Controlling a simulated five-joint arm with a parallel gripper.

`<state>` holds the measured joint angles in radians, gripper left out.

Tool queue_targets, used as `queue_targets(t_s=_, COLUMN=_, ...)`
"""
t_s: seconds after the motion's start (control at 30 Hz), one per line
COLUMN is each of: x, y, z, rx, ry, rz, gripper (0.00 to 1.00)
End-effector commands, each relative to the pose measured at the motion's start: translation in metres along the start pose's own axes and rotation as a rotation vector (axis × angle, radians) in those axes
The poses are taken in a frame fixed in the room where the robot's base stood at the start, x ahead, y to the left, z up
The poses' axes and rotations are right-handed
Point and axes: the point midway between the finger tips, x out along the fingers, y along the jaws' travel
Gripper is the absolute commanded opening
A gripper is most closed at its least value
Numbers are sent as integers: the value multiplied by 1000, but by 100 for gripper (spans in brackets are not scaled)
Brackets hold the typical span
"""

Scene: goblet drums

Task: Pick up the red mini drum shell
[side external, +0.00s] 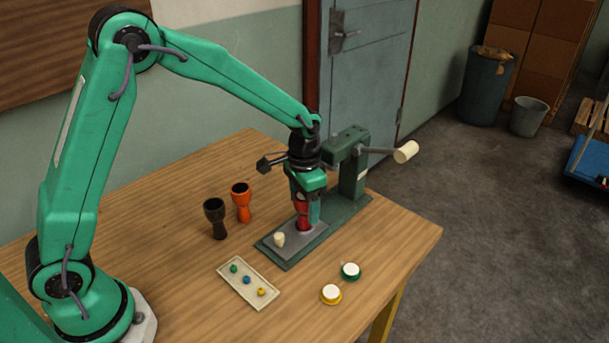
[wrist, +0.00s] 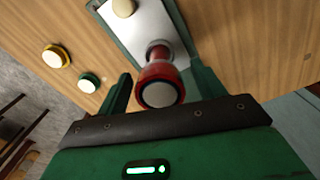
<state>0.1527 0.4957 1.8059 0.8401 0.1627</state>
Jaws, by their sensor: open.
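The red mini drum shell (wrist: 158,72) stands upright on the metal plate (wrist: 137,24) of the green press. In the wrist view its pale round top with a dark ring faces the camera, and a narrower part shows below. My gripper (wrist: 154,83) is open, with its green fingers on either side of the shell; contact cannot be told. In the side view my gripper (side external: 308,207) points down over the plate. Part of the red shell (side external: 303,223) shows at the fingers; the rest is hidden.
A black goblet shell (side external: 215,220) and an orange one (side external: 241,203) stand left of the press. A cream knob (side external: 280,239) sits on the plate. A tray (side external: 232,279) and yellow (side external: 330,294) and green (side external: 350,271) white-topped discs lie in front. The press column (side external: 352,165) rises close behind.

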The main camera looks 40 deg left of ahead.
Motion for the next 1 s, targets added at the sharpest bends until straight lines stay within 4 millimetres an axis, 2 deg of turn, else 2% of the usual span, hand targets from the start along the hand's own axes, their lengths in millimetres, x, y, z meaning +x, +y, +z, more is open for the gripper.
queue_targets(t_s=0.37, x=0, y=0, z=0, rx=0, ry=0, rz=0, gripper=66)
queue_targets(t_s=0.6, x=-1, y=0, z=0, rx=0, ry=0, rz=0, gripper=19)
queue_targets(t_s=1.0, x=-4, y=0, z=0, rx=0, ry=2, rz=0, gripper=19)
